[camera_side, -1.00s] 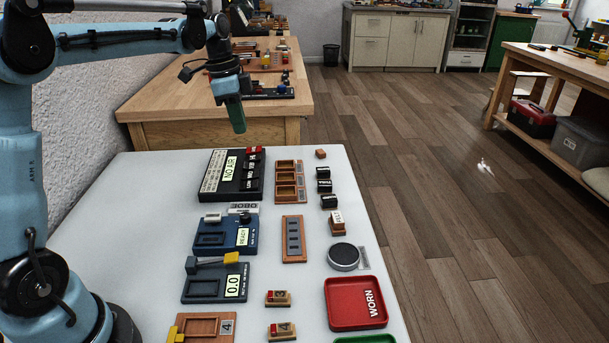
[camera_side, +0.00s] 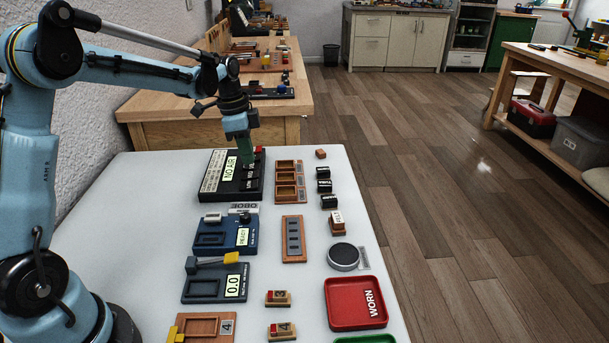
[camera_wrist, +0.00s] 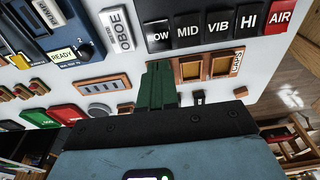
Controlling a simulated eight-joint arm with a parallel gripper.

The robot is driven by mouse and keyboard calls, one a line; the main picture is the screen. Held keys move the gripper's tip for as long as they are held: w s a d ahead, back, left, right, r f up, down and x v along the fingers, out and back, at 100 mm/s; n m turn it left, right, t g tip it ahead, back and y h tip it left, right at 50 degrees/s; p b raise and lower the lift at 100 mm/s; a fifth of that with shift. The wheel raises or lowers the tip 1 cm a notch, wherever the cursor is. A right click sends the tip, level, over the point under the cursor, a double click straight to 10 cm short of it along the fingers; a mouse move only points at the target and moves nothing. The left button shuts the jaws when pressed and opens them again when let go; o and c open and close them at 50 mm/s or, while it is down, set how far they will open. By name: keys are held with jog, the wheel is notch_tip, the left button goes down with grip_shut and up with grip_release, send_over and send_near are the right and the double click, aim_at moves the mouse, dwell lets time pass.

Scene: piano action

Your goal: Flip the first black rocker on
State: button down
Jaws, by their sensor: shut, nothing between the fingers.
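The black switch panel (camera_side: 215,187) lies at the back left of the white table. In the wrist view its row shows black rockers labelled LOW, partly cut off (camera_wrist: 160,36), MID (camera_wrist: 187,32), VIB (camera_wrist: 217,25) and HI (camera_wrist: 248,17), then a red AIR rocker (camera_wrist: 281,15). My gripper (camera_side: 248,164) has green fingers, shut and empty, and points down over the rocker side of the panel. In the wrist view the fingertips (camera_wrist: 159,66) appear just below the LOW rocker. I cannot tell if they touch anything, and they partly hide the rockers in the side view.
A wooden tray with compartments (camera_side: 278,183) stands just right of the panel, with small black blocks (camera_side: 324,186) beyond. An OBOE plate (camera_wrist: 117,31) and a blue READY unit (camera_side: 210,249) sit nearer. Bare table lies left of the panel.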

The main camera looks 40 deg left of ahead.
aim_at(254, 183)
jog(key=f, duration=0.6)
jog(key=shift+w+d, duration=0.25)
jog(key=shift+d, duration=0.05)
jog(key=shift+w+f, duration=0.1)
jog(key=shift+f, duration=0.05)
jog(key=shift+s+a+r, duration=0.25)
jog(key=shift+s+a, duration=0.25)
jog(key=shift+s, duration=0.1)
dwell(0.3)
notch_tip(254, 183, up, 14)
jog(key=w+d, duration=0.1)
jog(key=shift+w+d, duration=0.2)
dwell(0.3)
